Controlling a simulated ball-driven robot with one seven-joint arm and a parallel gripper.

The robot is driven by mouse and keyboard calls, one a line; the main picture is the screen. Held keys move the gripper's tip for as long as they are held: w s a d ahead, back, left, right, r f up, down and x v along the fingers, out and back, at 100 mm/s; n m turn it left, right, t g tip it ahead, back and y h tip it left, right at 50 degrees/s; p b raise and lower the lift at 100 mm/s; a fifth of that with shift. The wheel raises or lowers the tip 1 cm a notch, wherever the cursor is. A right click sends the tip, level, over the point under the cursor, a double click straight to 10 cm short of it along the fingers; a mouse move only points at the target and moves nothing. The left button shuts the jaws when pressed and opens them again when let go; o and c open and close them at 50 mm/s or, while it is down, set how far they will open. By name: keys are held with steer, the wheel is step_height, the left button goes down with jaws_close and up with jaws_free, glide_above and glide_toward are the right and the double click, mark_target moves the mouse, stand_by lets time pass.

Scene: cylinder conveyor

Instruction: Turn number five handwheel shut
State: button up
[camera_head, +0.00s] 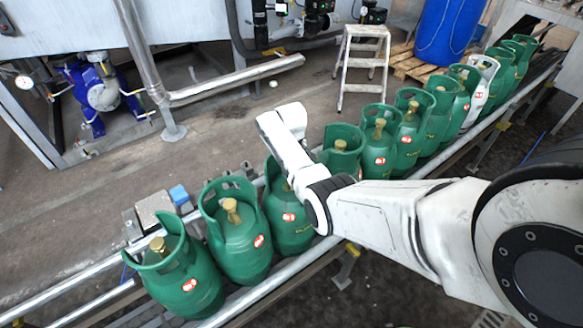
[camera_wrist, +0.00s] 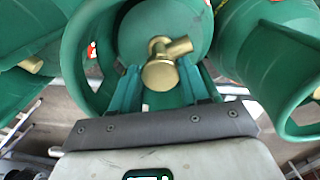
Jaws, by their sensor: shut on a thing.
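In the wrist view, my gripper (camera_wrist: 163,84) has its two teal fingers on either side of a brass handwheel (camera_wrist: 160,73) and is shut on it. The valve's brass outlet points up and to the right. The handwheel sits inside the round collar of a green gas cylinder (camera_wrist: 88,80). In the head view, my white arm reaches in from the right over the row, and my fingers are not visible there. Number labels on the cylinders are too small to read surely, so I cannot confirm which is number five.
Several green cylinders (camera_head: 241,255) and one white cylinder (camera_head: 481,85) stand close together on a railed conveyor (camera_head: 273,294). Neighbouring collars crowd both sides of my gripper. A step stool (camera_head: 361,62), blue barrel (camera_head: 446,30) and blue pump (camera_head: 98,92) stand beyond.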

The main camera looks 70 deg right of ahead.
steer(key=o, duration=1.1)
steer(key=shift+c, duration=0.2)
step_height(320, 180, up, 11)
stand_by(0.4)
steer(key=s+a+f, duration=0.1)
steer(key=a+f, duration=0.2)
steer(key=a, duration=0.4)
steer(key=s+a+f+n, duration=0.1)
steer(key=a+f, duration=0.1)
steer(key=a, duration=0.4)
steer(key=s+a+f, duration=0.1)
steer(key=a+f, duration=0.2)
steer(key=a, duration=0.4)
steer(key=s+a+r+n+t, duration=0.1)
steer(key=s+a+r, duration=0.1)
steer(key=s+a, duration=1.2)
steer(key=shift+s+a+r+n, duration=0.15)
steer(key=shift+a+n, duration=0.25)
steer(key=shift+a, duration=0.45)
